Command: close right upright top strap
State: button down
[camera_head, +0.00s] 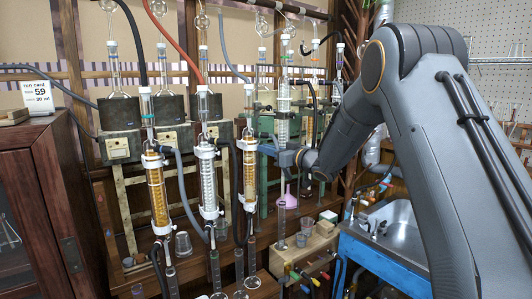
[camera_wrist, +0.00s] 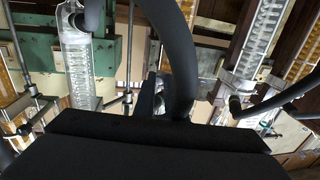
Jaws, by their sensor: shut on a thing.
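Three upright glass condensers stand in a row at the front of the rig in the head view: an amber left one (camera_head: 158,195), a clear middle one (camera_head: 208,185) and an amber right upright (camera_head: 249,175). The right upright's top strap (camera_head: 246,145) is a pale band near its upper end. My gripper (camera_head: 270,150) reaches in from the right at the height of this strap and is shut on it; the contact itself is partly hidden. In the wrist view my gripper (camera_wrist: 150,95) is dark and mostly hidden behind a thick dark hose (camera_wrist: 178,60). Whether the strap is latched cannot be told.
Grey and dark hoses hang around the condensers. A clear coil condenser (camera_head: 283,115) and a pink funnel (camera_head: 287,200) stand behind my gripper. A blue-framed sink (camera_head: 395,225) is at the right and a wooden cabinet (camera_head: 40,200) at the left.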

jog(key=shift+w+d+n+g+y, duration=0.1)
jog(key=shift+w+n+g+y, duration=0.45)
jog(key=shift+n+g+y, duration=0.2)
jog(key=shift+r, duration=0.1)
jog(key=c, duration=1.8)
grip_release()
jog(key=b+v, duration=0.1)
jog(key=v, duration=0.6)
jog(key=shift+s+d+b, duration=0.2)
jog(key=shift+d+b, duration=0.05)
jog(key=shift+b, duration=0.05)
